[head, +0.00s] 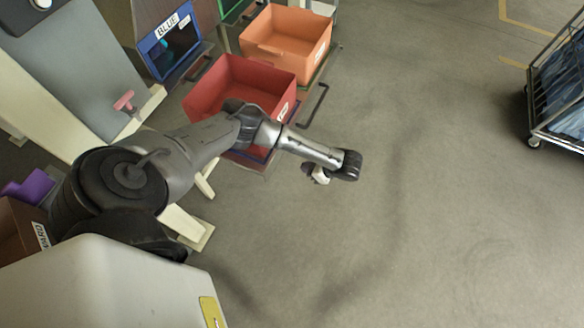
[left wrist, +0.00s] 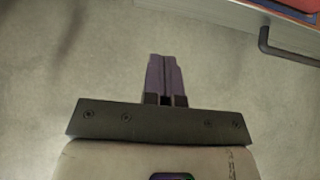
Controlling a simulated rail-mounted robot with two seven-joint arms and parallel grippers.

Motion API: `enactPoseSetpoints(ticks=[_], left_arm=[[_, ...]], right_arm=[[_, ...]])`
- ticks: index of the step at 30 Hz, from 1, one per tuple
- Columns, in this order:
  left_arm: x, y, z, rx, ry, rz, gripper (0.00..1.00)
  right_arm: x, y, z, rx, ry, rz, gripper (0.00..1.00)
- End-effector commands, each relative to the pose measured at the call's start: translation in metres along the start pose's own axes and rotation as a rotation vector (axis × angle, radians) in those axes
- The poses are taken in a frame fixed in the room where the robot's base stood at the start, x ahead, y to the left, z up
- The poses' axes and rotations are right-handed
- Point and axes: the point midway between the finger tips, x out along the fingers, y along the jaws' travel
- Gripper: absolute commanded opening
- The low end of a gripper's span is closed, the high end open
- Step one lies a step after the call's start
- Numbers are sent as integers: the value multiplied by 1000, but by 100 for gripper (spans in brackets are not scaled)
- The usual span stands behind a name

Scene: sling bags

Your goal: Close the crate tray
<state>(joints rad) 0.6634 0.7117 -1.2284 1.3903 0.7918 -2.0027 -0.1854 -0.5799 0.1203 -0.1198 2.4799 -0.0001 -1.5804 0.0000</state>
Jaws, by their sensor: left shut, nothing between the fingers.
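A red crate (head: 240,84) sits on a pulled-out tray at the lower end of the crate row. The tray's dark bar handle (head: 316,106) sticks out on its right side. My left arm covers part of the crate and tray front. My left gripper (head: 319,177) is out over bare floor, to the lower right of the tray and apart from it. In the left wrist view its purple fingers (left wrist: 164,76) are together with nothing between them. A dark handle (left wrist: 284,50) and a tray edge (left wrist: 225,14) show at that view's upper right.
An orange crate (head: 286,40) sits beyond the red one. A wheeled metal cart (head: 560,85) is at the far right. The floor (head: 430,220) between is clear.

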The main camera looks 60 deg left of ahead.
Motion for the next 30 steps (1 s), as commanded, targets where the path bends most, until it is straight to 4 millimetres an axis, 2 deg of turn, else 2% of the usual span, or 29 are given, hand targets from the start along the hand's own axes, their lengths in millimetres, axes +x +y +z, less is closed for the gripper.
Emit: enactPoseSetpoints(ticks=[5,11,19,24,30], left_arm=[[21,0,-2,19,-6,1,0],[58,0,-4,18,-5,-1,0],[103,0,-1,17,-5,-3,0],[117,-1,15,18,-2,-4,0],[126,-1,25,18,-2,-5,0]], right_arm=[[14,-2,2,4,6,-4,0],[37,-3,10,5,6,-5,0],[50,-3,16,2,-1,-3,0],[54,-1,18,-4,-1,3,0],[57,0,19,-6,-1,5,0]])
